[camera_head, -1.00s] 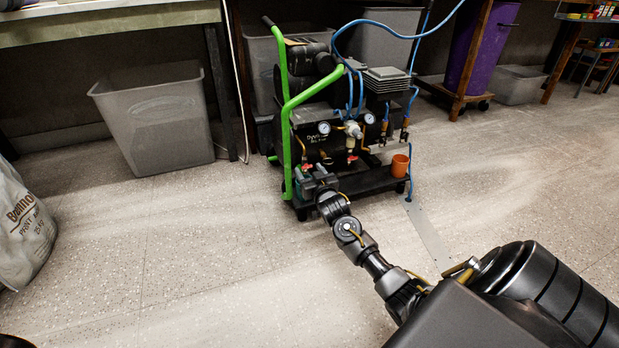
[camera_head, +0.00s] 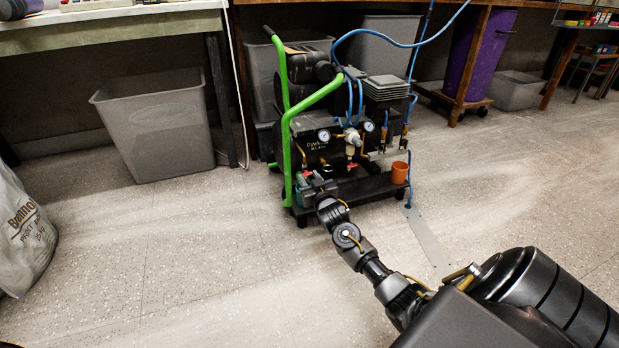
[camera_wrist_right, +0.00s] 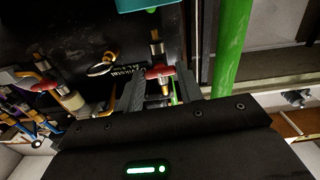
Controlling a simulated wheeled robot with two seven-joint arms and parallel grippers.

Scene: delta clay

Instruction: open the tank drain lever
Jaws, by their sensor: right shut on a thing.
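A black compressor (camera_head: 285,138) with a green tube handle (camera_head: 287,160) stands on the floor in the head view. My right gripper (camera_head: 314,181) is at its lower front left, beside the green tube. In the right wrist view, the two fingers of my right gripper (camera_wrist_right: 161,88) straddle a small red lever (camera_wrist_right: 159,72) on a brass valve and are shut on it. The fingers partly hide the valve. In the head view the lever shows only as a speck of red by the gripper. My left gripper is out of view.
A second red lever (camera_wrist_right: 46,83) sits on brass fittings to the left in the wrist view. An orange cup (camera_head: 400,172) stands on the compressor's base. A grey bin (camera_head: 155,130) and a sack (camera_head: 22,235) are left; the floor in front is clear.

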